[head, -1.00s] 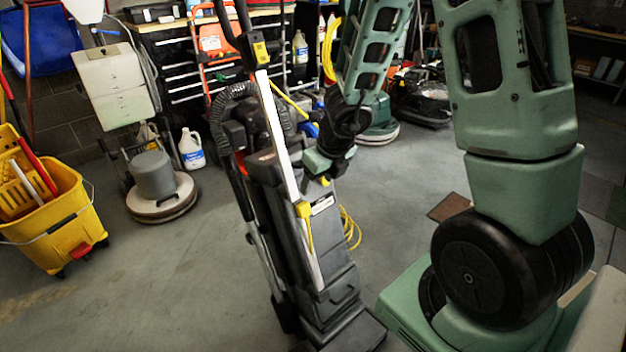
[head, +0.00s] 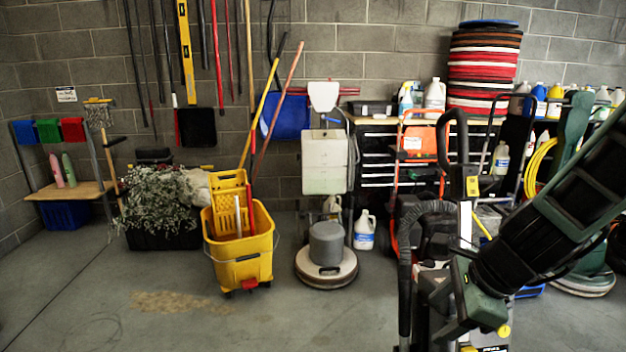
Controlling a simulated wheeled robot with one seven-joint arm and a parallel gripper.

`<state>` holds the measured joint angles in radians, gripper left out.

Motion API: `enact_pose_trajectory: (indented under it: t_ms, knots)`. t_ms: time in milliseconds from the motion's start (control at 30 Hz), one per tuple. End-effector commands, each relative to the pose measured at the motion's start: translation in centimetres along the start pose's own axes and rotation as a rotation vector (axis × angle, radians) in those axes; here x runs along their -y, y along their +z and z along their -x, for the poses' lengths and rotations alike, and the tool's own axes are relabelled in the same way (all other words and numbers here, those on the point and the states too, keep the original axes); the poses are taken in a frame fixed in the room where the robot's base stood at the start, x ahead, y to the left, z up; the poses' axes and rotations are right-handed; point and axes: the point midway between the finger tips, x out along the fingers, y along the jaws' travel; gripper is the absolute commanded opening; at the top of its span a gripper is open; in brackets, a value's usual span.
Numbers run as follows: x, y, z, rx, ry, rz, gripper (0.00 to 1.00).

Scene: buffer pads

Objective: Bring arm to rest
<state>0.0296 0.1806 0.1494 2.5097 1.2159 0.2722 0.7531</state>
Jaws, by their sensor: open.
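My arm (head: 560,215) reaches in from the right edge of the head view, slanting down and left. My gripper (head: 468,312) is at its lower end, green and dark, in front of the upright vacuum (head: 459,225). It is open, and I see nothing held in it. Its fingertips are hard to make out against the vacuum's dark body, and I cannot tell whether they touch it. A stack of red, white, black and blue buffer pads (head: 485,65) stands on the workbench at the back, well away from my gripper.
A yellow mop bucket (head: 243,262) and a floor machine (head: 326,255) stand on the floor left of the vacuum. A white jug (head: 364,230) is by the black tool chest (head: 378,160). A plant (head: 160,200) is farther left. The left foreground floor is clear.

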Motion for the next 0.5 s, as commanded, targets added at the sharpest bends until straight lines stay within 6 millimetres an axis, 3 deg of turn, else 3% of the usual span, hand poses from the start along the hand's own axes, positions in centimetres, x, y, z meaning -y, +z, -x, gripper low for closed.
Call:
enact_pose_trajectory:
  t_ms: [33,100,200,333,500]
  knots:
    - [-1.9,3.2,1.6,0.035,0.048,0.252,0.57]
    - [-5.0,6.1,3.0,0.077,0.120,0.618,0.57]
    - [-9.6,8.7,5.3,0.126,0.222,1.136,0.57]
    - [-14.0,9.6,8.2,0.161,0.345,1.733,0.57]
    - [-16.4,9.0,10.7,0.162,0.469,2.239,0.57]
